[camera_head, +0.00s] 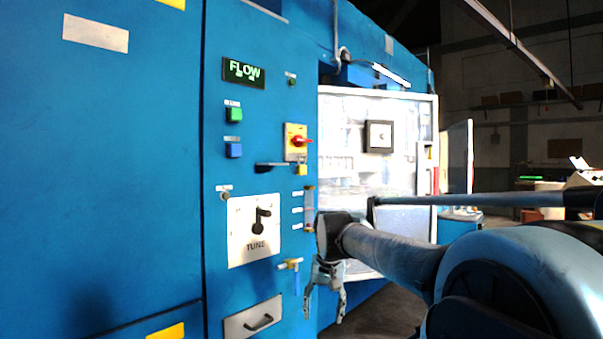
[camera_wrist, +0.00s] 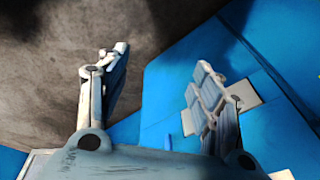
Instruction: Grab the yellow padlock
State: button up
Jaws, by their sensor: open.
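In the head view the yellow padlock (camera_head: 302,170) is small and hangs just below the yellow plate with the red rotary switch (camera_head: 299,141), on the right part of the blue panel. My gripper (camera_head: 324,305) is well below it and slightly right, fingers pointing down, open and empty. In the wrist view my gripper (camera_wrist: 160,90) shows its two fingers spread apart with nothing between them. The padlock cannot be made out in the wrist view.
The blue cabinet (camera_head: 100,180) fills the left. Its panel carries a small dark shelf (camera_head: 271,164), a yellow-handled valve (camera_head: 290,264), a TUNE dial (camera_head: 254,230) and a drawer-like handle plate (camera_head: 252,319). A white-framed glazed door (camera_head: 408,170) stands behind my arm. Grey floor is free below.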

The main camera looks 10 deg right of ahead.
jog(key=w+d+r+m+y, duration=0.1)
jog(key=w+d+r+m, duration=0.1)
jog(key=w+r+m, duration=1.2)
jog(key=w+d+r+m+t+y, duration=0.1)
jog(key=w+d+r+m, duration=0.15)
jog(key=w+r, duration=1.3)
jog(key=w+d+r+m, duration=0.2)
jog(key=w+r+m, duration=0.5)
jog(key=r, duration=1.7)
jog(key=m, duration=0.2)
send_over(304, 171)
jog(key=s+d, duration=0.2)
notch_tip(304, 171, down, 11)
jog(key=shift+a+x, duration=0.15)
jog(key=shift+x, duration=1.2)
jog(key=shift+a+x, duration=0.15)
jog(key=shift+x, duration=1.15)
jog(key=shift+r, duration=0.1)
jog(key=c, duration=1.2)
